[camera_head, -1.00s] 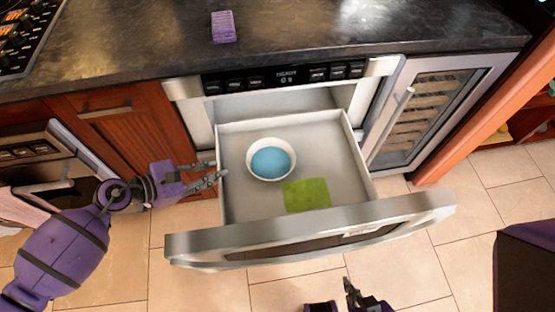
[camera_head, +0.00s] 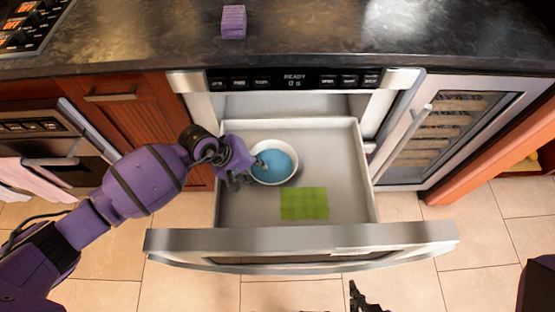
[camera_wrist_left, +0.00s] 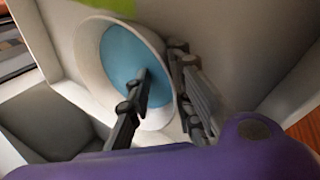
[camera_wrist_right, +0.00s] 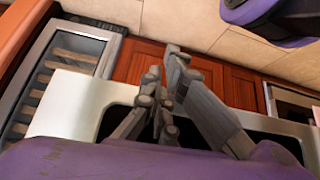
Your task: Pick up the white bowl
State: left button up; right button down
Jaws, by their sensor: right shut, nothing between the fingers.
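The white bowl (camera_head: 290,179) with a blue inside sits in the open microwave drawer (camera_head: 345,190), toward its left side. My left gripper (camera_head: 249,174) is at the bowl's left edge. In the left wrist view, my left gripper (camera_wrist_left: 164,84) is open, with one finger over the blue inside and the other outside the white bowl (camera_wrist_left: 88,55); its rim passes between them. Whether the fingers touch the rim is unclear. My right gripper (camera_head: 356,296) is at the bottom of the head view, in front of the drawer. In the right wrist view it (camera_wrist_right: 160,92) is shut and empty.
A green square (camera_head: 304,203) lies in the drawer, in front of the bowl. The drawer's front panel (camera_head: 300,240) stands between the bowl and my body. A purple block (camera_head: 233,22) lies on the dark counter. The drawer's right part is clear.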

pick_arm(q)
jog(key=shift+w+d+f, duration=0.15)
jog(key=shift+d+f, duration=0.15)
jog(key=shift+f, duration=0.25)
jog(key=c, duration=0.5)
grip_shut()
jog(key=shift+w+r, duration=0.1)
jog(key=shift+r, duration=0.05)
